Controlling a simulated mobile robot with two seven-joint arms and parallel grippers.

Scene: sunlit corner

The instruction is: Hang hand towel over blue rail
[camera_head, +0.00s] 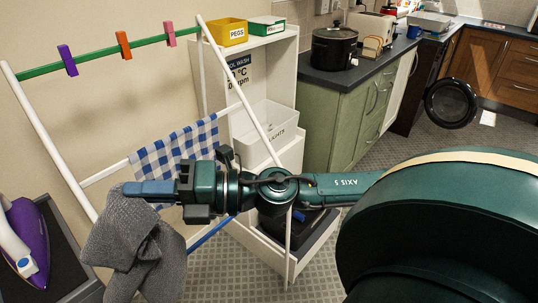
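My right gripper (150,189) reaches in from the right and is shut on the grey hand towel (135,245), which hangs down in folds below the fingers. The towel is at the left, in front of the white drying rack (48,140). A short stretch of the blue rail (210,232) shows low on the rack, to the right of the towel; the rest is hidden behind the towel and gripper. I cannot tell the gap between towel and rail. My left gripper is out of view.
A blue-and-white checked cloth (178,150) hangs on a middle rail. The green top rail (95,57) carries coloured pegs. An iron (25,235) stands on a dark surface at lower left. White shelves (272,80) stand behind the rack. My arm hides much of the right foreground.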

